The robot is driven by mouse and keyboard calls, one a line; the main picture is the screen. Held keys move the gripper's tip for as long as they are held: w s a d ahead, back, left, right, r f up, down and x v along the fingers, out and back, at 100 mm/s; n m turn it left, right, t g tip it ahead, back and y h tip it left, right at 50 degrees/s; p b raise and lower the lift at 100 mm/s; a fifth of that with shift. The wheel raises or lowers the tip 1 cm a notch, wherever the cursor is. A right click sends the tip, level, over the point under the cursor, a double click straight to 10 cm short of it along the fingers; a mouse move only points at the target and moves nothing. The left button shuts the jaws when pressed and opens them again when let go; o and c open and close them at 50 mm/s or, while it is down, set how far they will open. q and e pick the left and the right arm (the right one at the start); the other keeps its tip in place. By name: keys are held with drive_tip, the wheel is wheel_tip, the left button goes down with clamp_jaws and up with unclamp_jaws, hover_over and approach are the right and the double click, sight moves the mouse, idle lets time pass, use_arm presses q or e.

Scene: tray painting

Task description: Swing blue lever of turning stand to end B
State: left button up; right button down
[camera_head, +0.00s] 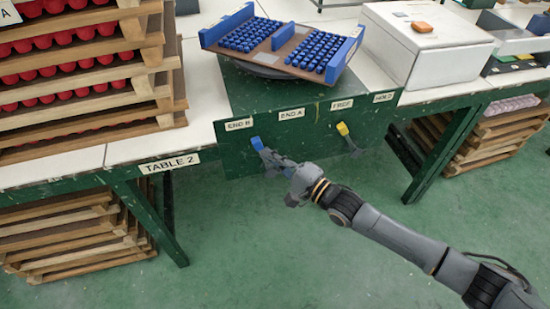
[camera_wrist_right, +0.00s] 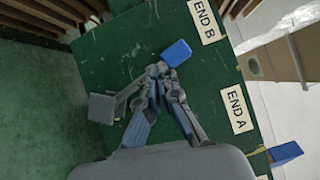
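The turning stand's dark green front panel (camera_head: 270,108) carries the labels END B (camera_head: 239,124), END A (camera_head: 291,114), FREE and HOLD. The blue lever's handle (camera_head: 257,143) is just below END B and tilts toward that label. It also shows beside END B in the right wrist view (camera_wrist_right: 177,52). My right gripper (camera_head: 272,158) is at the lever; in the wrist view its fingertips (camera_wrist_right: 160,72) close together around the lever bar just below the blue handle. The yellow lever (camera_head: 343,129) points up near FREE. My left gripper is out of view.
A tray with blue pegs and blue end walls (camera_head: 343,55) sits turned on the stand's round plate. Stacked wooden trays of red parts (camera_head: 155,75) stand left on Table 2. A white box (camera_head: 425,50) is right. The green floor in front is clear.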

drive_tip(key=shift+a+r, duration=0.7)
drive_tip(key=shift+a, duration=0.15)
drive_tip(key=f+v, duration=0.1)
drive_tip(key=v, duration=1.1)
drive_tip(key=shift+s+f, duration=0.25)
drive_tip(key=shift+f, duration=0.15)
